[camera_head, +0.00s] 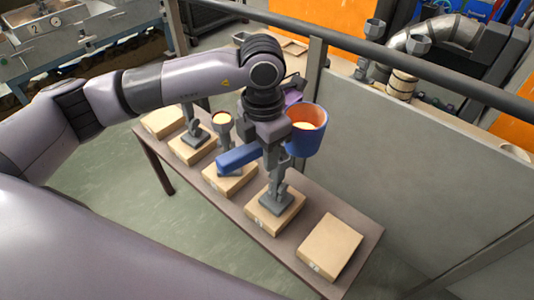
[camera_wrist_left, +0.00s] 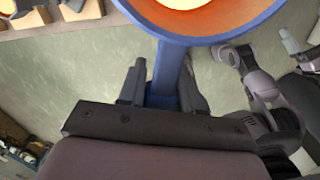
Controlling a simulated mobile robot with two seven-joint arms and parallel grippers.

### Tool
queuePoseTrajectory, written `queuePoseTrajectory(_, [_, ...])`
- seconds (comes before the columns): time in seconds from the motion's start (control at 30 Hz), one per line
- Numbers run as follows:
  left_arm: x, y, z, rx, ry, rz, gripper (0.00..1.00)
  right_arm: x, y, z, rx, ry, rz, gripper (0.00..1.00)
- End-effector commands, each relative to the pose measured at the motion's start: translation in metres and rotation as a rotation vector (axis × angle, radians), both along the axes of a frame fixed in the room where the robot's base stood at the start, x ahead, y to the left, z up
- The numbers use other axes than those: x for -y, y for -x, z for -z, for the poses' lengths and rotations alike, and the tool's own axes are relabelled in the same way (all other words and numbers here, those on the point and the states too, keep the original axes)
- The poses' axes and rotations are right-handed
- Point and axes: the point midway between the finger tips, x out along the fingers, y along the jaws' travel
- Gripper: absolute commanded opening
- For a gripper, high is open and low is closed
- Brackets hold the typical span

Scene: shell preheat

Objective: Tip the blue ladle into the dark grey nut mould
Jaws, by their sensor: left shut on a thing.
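The blue ladle (camera_head: 307,142) is held above the table, its bowl about upright with glowing orange-yellow contents. My left gripper (camera_head: 270,150) is shut on its handle (camera_head: 238,157), which sticks out on the left. In the left wrist view the handle runs between the fingers (camera_wrist_left: 165,85), below the bowl's rim (camera_wrist_left: 178,36). Several grey moulds stand on tan blocks. One, with an orange-filled cup (camera_head: 222,121), is left of the gripper. A grey stand (camera_head: 276,196) is below the gripper, its top hidden. I cannot tell which is the nut mould. My right gripper does not show clearly.
The narrow brown table (camera_head: 292,246) holds a row of tan blocks; the nearest block (camera_head: 330,246) is bare. A grey panel with a dark rail (camera_head: 430,70) runs along the right. Open green floor (camera_head: 130,230) lies on the left. A metal bench (camera_head: 85,40) is at upper left.

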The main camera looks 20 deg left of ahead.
Motion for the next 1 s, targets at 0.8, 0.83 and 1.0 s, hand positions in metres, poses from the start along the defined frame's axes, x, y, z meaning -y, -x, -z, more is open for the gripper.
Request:
queuePoseTrajectory(0.8, [0.005, -0.002, 0.025, 0.005, 0.004, -0.217, 0.0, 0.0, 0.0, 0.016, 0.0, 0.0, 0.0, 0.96])
queuePoseTrajectory(0.83, [0.005, -0.002, 0.027, 0.005, 0.004, -0.217, 0.0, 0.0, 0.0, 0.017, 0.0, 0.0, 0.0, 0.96])
queuePoseTrajectory(1.0, [0.005, -0.002, 0.035, 0.004, 0.005, -0.217, 0.0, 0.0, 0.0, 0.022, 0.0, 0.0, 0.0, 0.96])
